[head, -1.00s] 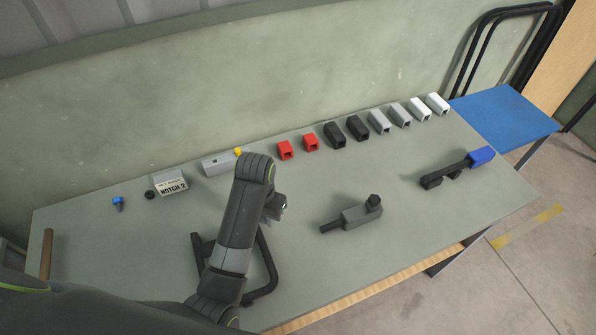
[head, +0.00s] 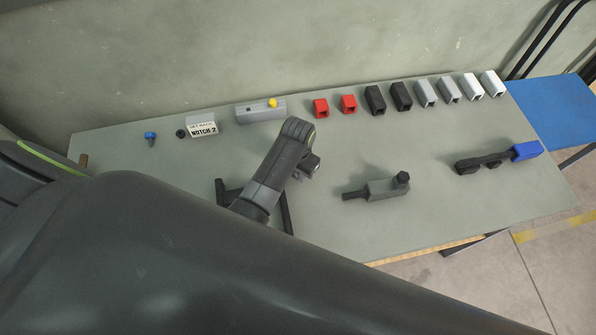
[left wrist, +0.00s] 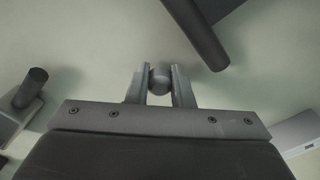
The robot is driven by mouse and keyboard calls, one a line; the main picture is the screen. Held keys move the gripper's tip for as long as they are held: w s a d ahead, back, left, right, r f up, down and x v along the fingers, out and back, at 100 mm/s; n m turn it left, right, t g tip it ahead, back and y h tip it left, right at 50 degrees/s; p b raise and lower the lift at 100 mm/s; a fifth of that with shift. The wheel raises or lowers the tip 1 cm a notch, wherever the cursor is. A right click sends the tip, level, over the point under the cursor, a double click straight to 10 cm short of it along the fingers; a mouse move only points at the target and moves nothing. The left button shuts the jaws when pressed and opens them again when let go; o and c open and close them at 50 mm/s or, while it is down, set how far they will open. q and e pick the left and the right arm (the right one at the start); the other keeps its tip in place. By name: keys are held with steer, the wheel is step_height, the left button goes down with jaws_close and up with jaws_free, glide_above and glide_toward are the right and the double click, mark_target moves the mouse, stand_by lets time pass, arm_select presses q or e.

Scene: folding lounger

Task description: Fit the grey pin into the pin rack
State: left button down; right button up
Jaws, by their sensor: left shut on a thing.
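My left gripper (head: 308,167) is above the middle of the table, its fingers mostly hidden by the wrist in the head view. In the left wrist view the gripper (left wrist: 159,82) is shut on the grey pin (left wrist: 159,77), whose round end shows between the two fingers. The pin is hidden in the head view. The pin rack appears to be the light grey block (head: 256,112) at the table's back, with a dark hole at its left and a yellow pin at its right. The gripper is in front of it and to its right, apart from it. My right gripper is not in view.
A black tube frame (head: 287,212) lies beneath my left arm. A grey clamp (head: 380,190) stands to the right. Red, black, grey and white blocks line the back. A "NOTCH 2" block (head: 203,129) and a blue-headed bolt (head: 150,138) are at left.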

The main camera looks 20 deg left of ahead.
arm_select(q)
steer(key=shift+f, duration=0.5)
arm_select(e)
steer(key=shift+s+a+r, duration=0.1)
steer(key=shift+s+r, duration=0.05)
arm_select(q)
steer(key=shift+f, duration=0.15)
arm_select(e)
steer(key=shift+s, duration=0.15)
arm_select(q)
steer(key=c, duration=1.3)
jaws_free()
step_height(320, 180, up, 11)
steer(key=shift+f+b, duration=0.2)
steer(key=shift+b, duration=0.85)
steer(key=shift+s+r, duration=0.1)
steer(key=shift+r, duration=0.75)
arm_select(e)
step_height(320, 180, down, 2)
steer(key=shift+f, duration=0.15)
